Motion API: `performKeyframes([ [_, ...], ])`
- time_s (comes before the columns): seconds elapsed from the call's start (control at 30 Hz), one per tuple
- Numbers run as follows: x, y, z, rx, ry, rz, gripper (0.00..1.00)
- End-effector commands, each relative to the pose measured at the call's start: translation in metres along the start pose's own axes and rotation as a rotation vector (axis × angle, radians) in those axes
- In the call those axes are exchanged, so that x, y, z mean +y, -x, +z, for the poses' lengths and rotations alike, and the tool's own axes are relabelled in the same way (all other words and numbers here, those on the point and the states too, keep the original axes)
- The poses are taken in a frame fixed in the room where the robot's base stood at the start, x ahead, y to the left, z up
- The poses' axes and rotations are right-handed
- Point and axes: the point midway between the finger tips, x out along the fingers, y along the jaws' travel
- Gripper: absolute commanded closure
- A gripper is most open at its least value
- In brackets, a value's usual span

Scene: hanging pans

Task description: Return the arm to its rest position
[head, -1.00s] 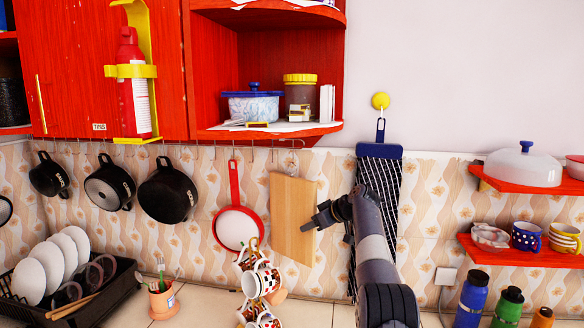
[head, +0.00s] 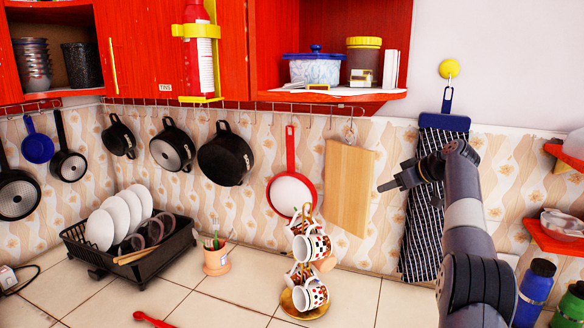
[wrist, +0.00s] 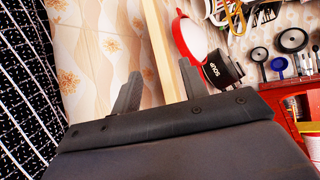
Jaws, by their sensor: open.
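My gripper (head: 390,182) is at the right in the head view, in front of the tiled wall between the wooden cutting board (head: 348,188) and the dark striped apron or towel (head: 432,205). My arm reaches up to it from the lower right. The wrist view shows my gripper (wrist: 155,88) with its two fingers spread apart and nothing between them. The edge of the cutting board (wrist: 161,50) shows behind the fingers. The gripper looks apart from the board, though the exact gap is hard to tell.
Several black pans (head: 225,155) and a red-handled pan (head: 290,192) hang on the rail. A mug tree (head: 308,262), a cutlery cup (head: 216,260) and a dish rack (head: 90,250) stand on the counter. Bottles (head: 536,290) stand at the lower right. Red cabinets (head: 140,50) hang above.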

Motion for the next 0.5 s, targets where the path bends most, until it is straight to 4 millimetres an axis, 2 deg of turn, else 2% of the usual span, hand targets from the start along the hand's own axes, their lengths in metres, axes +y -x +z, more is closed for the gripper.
performKeyframes([
  [0.17,-0.001,-0.016,0.0,-0.002,-0.001,-0.004,0.58],
  [0.5,-0.001,-0.08,-0.002,-0.003,-0.001,-0.005,0.58],
])
